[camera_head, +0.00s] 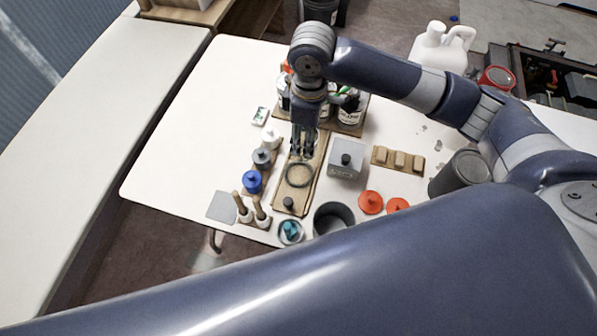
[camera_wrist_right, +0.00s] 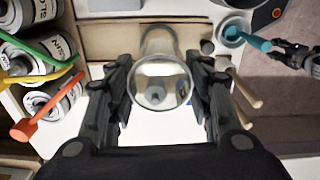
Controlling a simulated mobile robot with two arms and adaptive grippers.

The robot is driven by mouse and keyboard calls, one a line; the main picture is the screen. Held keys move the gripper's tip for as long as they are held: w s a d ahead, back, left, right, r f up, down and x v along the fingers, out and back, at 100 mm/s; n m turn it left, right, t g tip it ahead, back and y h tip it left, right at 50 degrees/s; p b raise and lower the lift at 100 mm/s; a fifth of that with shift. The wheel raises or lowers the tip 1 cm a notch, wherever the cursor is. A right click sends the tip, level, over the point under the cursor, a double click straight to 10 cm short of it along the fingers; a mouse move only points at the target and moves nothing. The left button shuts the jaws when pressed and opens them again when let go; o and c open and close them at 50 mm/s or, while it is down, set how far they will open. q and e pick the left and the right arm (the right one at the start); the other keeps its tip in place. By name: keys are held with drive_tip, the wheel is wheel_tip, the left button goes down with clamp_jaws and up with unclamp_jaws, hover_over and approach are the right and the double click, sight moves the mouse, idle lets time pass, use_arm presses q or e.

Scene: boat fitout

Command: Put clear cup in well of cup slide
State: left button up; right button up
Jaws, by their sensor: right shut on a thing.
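The cup slide (camera_head: 308,187) is a long wooden board in the middle of the white table, with a dark knob at its near end. Its round, dark-rimmed well (camera_head: 299,174) shows in the head view, just nearer than my right gripper (camera_head: 303,150). In the wrist view the clear cup (camera_wrist_right: 162,85) is between the fingers of my right gripper (camera_wrist_right: 161,95), which is shut on it. The well's rim (camera_wrist_right: 158,36) shows just beyond the cup. The cup's height above the board cannot be told. A black gripper, apparently my left gripper (camera_wrist_right: 297,58), shows at the wrist view's right edge; its jaw state is unclear.
A grey box with a black knob (camera_head: 346,160) stands right of the slide. Small lidded pots, including a blue one (camera_head: 252,181), stand left. A dark round container (camera_head: 332,217) and orange lids (camera_head: 371,202) are nearer. Labelled cans (camera_head: 350,115) stand behind.

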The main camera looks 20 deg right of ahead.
drive_tip(key=f+n, duration=0.2)
drive_tip(key=a+f+n, duration=0.1)
drive_tip(key=shift+w, duration=0.4)
drive_tip(key=shift+w+a+f+n, duration=0.1)
drive_tip(key=shift+w+f+n, duration=0.05)
drive_tip(key=shift+f+n, duration=0.15)
wheel_tip(320, 180, down, 9)
drive_tip(key=shift+f+p, duration=0.1)
drive_tip(key=shift+p, duration=0.7)
drive_tip(key=shift+f, duration=0.25)
use_arm(q)
drive_tip(key=shift+w+d+r, duration=0.15)
drive_tip(key=shift+r, duration=0.7)
use_arm(e)
drive_tip(key=shift+f, duration=0.15)
drive_tip(key=o, duration=0.9)
